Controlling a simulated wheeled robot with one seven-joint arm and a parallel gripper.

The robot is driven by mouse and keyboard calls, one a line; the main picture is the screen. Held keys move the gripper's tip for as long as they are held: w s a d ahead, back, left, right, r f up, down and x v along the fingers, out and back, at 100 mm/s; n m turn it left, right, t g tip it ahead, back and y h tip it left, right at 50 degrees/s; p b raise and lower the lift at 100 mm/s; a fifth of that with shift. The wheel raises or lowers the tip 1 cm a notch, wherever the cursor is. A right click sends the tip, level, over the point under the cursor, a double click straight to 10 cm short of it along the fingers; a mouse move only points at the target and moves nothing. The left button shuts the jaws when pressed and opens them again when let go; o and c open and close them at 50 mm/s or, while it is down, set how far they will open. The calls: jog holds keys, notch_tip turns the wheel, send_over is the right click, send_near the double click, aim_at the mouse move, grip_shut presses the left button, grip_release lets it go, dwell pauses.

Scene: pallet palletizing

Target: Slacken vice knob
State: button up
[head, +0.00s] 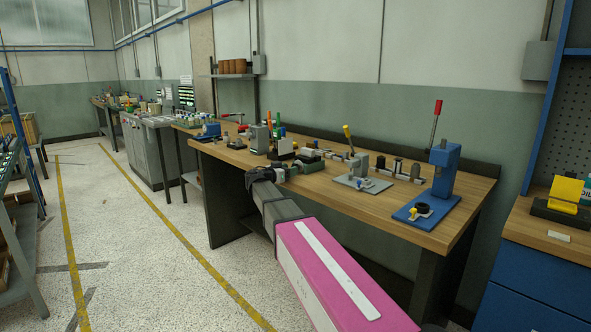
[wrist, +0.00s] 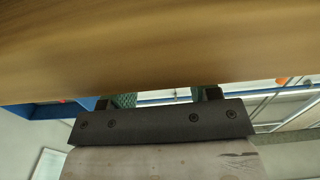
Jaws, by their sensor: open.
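My gripper (head: 300,163) is at the front edge of the long wooden workbench (head: 340,200), among the small fixtures there. In the wrist view its two fingers (wrist: 158,97) stand well apart, with nothing seen between them. A blue vice-like device (head: 208,130) stands at the bench's far left end, apart from my gripper. A grey block-shaped fixture (head: 259,138) stands just behind my gripper. I cannot tell for certain which device is the vice. No vice knob can be made out, and none shows in the wrist view.
A grey plate fixture with a yellow-tipped lever (head: 347,131) and a blue press with a red-tipped lever (head: 437,107) stand to the right on the bench. A blurred wooden surface (wrist: 150,45) fills the wrist view's upper part. The floor aisle (head: 150,220) is clear.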

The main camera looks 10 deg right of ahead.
jog(key=shift+w+d, duration=0.1)
jog(key=shift+x, duration=1.1)
jog(key=c, duration=0.7)
jog(key=o, duration=0.9)
jog(key=shift+o, duration=0.2)
